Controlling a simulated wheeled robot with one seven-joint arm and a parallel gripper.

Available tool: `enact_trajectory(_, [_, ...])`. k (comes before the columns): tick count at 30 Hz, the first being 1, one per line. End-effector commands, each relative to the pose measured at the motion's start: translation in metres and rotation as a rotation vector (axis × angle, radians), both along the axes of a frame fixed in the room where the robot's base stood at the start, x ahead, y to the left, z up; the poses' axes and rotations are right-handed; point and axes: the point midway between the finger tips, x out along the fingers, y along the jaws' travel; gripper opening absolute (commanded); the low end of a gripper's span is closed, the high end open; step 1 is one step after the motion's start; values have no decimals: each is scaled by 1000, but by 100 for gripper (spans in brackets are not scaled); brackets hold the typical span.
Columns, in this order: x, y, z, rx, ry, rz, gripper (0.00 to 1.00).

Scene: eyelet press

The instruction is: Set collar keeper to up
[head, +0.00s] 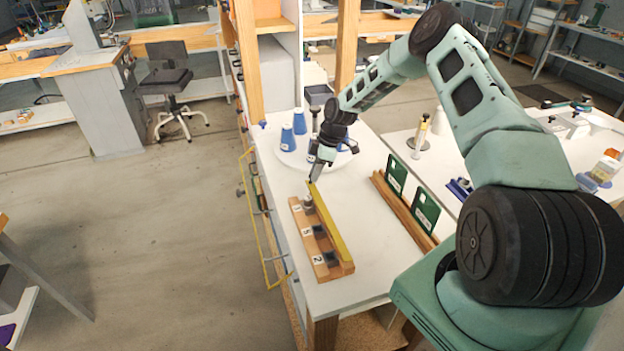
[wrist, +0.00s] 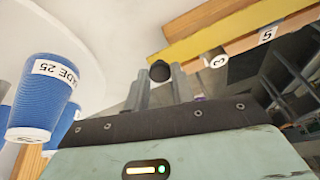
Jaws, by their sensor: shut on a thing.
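A wooden block (head: 346,269) with numbered white labels and a long yellow bar (head: 331,222) along its right side lies on the white table. The yellow bar also shows in the wrist view (wrist: 210,38). My gripper (head: 314,177) is at the far end of this block, pointing down. In the wrist view its two grey fingers are shut on a small dark round-ended knob (wrist: 160,70), close to the end of the yellow bar. I cannot tell whether this knob belongs to the collar keeper. The keeper's position is not readable.
Blue cones (head: 299,121) stand on a white round plate (head: 284,157) behind the gripper; one cone (wrist: 38,98) is close on the left in the wrist view. Green cards (head: 426,209) stand in a wooden rack at right. The white table (head: 350,200) is bare between block and rack.

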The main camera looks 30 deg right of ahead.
Motion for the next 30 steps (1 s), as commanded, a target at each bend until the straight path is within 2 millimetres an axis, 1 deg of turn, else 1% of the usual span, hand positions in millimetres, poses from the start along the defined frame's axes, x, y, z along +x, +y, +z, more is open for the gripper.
enact_trajectory(1, [-1,-6,-8,47,-16,-11,2])
enact_trajectory(15, [-6,-26,-16,447,-134,-5,2])
enact_trajectory(21, [-7,-31,-18,563,-167,-4,2])
enact_trajectory(30, [-9,-33,-16,653,-191,-2,2])
